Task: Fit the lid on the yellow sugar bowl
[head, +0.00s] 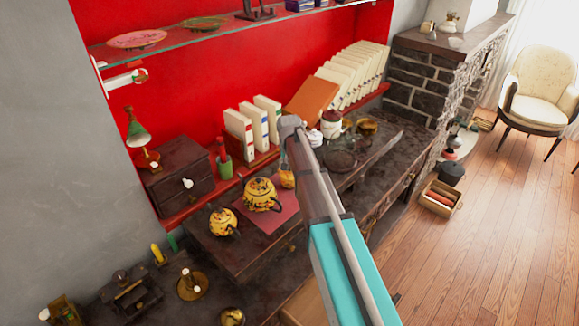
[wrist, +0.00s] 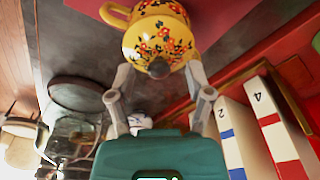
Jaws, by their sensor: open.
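In the wrist view, the yellow sugar bowl (wrist: 117,14) with red flowers shows at the top, with a loop handle at its left. The flowered yellow surface with a dark grey knob nearest me looks like the lid (wrist: 150,45); I cannot tell whether it is fully seated. My gripper (wrist: 160,72) is open, one fingertip on each side of the knob, with no clear grip. In the head view, a small yellow piece (head: 287,179), probably this bowl, shows beside my arm, which hides the rest and my fingers.
A yellow teapot (head: 262,196) stands on the red mat (head: 285,208), with a smaller yellow pot (head: 222,223) at its left. White books (head: 240,130) stand behind my arm and close on the right in the wrist view. A dark plate (head: 340,160) lies to the right.

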